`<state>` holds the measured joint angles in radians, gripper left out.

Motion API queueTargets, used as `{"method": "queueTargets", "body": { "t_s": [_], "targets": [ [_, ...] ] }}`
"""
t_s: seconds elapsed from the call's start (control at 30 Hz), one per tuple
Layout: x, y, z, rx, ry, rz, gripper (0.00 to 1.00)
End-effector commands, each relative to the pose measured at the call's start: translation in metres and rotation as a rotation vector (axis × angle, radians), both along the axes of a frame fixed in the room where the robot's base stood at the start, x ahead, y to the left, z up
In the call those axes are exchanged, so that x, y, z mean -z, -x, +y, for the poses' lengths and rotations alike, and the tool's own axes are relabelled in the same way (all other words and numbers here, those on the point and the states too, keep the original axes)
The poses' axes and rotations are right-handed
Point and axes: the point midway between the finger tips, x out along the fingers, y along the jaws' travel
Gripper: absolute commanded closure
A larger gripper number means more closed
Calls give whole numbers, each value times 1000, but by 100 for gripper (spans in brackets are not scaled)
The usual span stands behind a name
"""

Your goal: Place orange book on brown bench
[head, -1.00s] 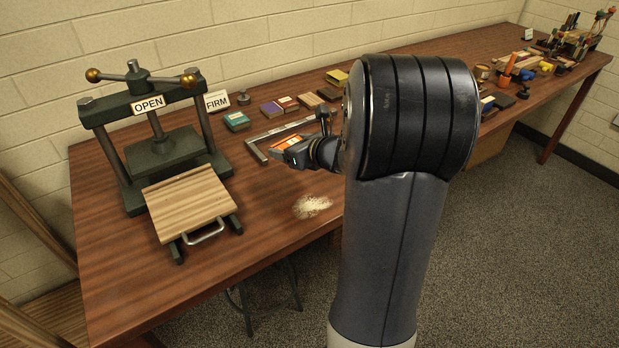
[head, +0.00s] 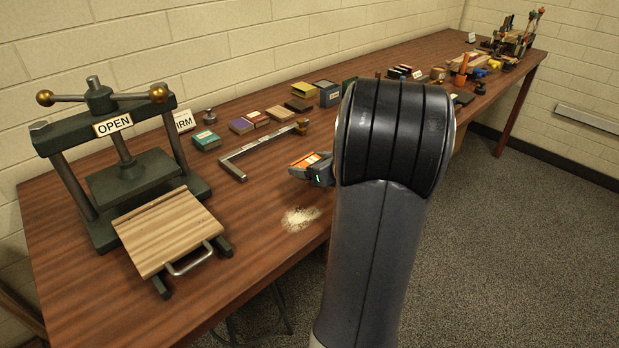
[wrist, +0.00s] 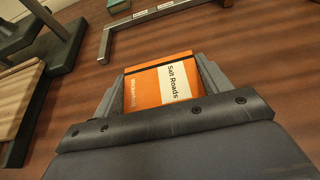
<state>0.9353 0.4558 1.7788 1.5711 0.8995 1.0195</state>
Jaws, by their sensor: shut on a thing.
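The orange book (head: 306,161) is held between the fingers of my gripper (head: 318,172). In the wrist view the book (wrist: 150,93) shows an orange cover with a white label reading "Salt Roads", between the two grey fingers. The brown bench (head: 250,242) is a long wooden table along the wall. The book is over its front part, right of the L-shaped metal bar and behind a pale powder patch. I cannot tell how high the book is above the wood. My arm hides part of the bench.
A green press (head: 129,172) marked OPEN, with a striped wooden board (head: 165,232), stands at the left. The L-shaped metal bar (head: 262,147) lies behind the book. The powder patch (head: 300,217) is in front. Several small books and blocks line the back. Bare wood lies between press and powder.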

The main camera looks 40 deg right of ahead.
Motion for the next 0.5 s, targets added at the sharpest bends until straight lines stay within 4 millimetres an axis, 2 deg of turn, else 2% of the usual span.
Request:
{"method": "queueTargets", "body": {
  "t_s": [0.1, 0.2, 0.5],
  "targets": [
    [21, 0, 0, 1, -5, 2, 51],
    [32, 0, 0, 1, -4, 1, 51],
    [34, 0, 0, 0, -1, 0, 51]
  ]
}}
